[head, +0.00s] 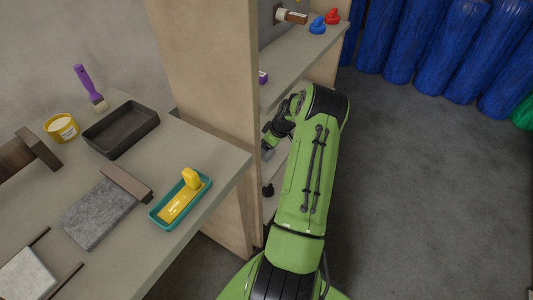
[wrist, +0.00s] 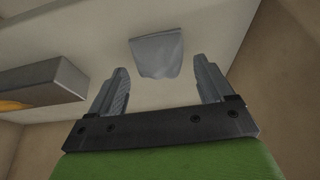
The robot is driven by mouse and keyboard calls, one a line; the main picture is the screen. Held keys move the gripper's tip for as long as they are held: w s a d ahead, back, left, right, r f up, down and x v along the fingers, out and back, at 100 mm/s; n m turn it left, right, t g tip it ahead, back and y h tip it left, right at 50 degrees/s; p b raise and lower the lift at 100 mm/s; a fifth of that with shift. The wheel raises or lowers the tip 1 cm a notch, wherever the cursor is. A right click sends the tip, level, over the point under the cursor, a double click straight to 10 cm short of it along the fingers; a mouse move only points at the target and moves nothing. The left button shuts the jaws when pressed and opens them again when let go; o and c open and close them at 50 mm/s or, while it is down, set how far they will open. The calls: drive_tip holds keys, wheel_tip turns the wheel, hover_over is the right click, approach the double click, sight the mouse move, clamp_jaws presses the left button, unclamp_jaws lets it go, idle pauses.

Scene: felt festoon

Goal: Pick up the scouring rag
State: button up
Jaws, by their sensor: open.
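A pale grey folded cloth, which looks like the scouring rag (wrist: 157,50), lies on a light shelf surface in the wrist view. It is just beyond the fingertips, roughly centred between them. My gripper (wrist: 160,64) is open, with one finger on each side and nothing held. I see no finger touching the rag. In the head view my arm reaches into the wooden shelf unit, and the rag is hidden there.
A grey box-like thing (wrist: 45,82) with some orange stands left of my gripper in the wrist view. The shelf's side panel (head: 205,90) stands close left of my arm. A workbench (head: 190,143) holds a dark tray (head: 122,130) and a teal tray (head: 207,187). Floor at right is clear.

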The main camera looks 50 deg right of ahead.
drive_tip(key=shift+r, duration=0.1)
drive_tip(key=c, duration=1.1)
drive_tip(key=shift+c, duration=0.2)
drive_tip(key=shift+r, duration=0.25)
drive_tip(key=shift+s+d+r+p, duration=0.1)
drive_tip(key=shift+s+r+p, duration=0.4)
drive_tip(key=shift+s+r, duration=0.1)
drive_tip(key=s+d+p, duration=0.1)
drive_tip(key=s+p, duration=0.1)
drive_tip(key=s, duration=1.4)
drive_tip(key=shift+s+d, duration=0.2)
drive_tip(key=shift+s, duration=0.2)
drive_tip(key=o, duration=0.5)
drive_tip(key=shift+f, duration=0.1)
drive_tip(key=c, duration=0.4)
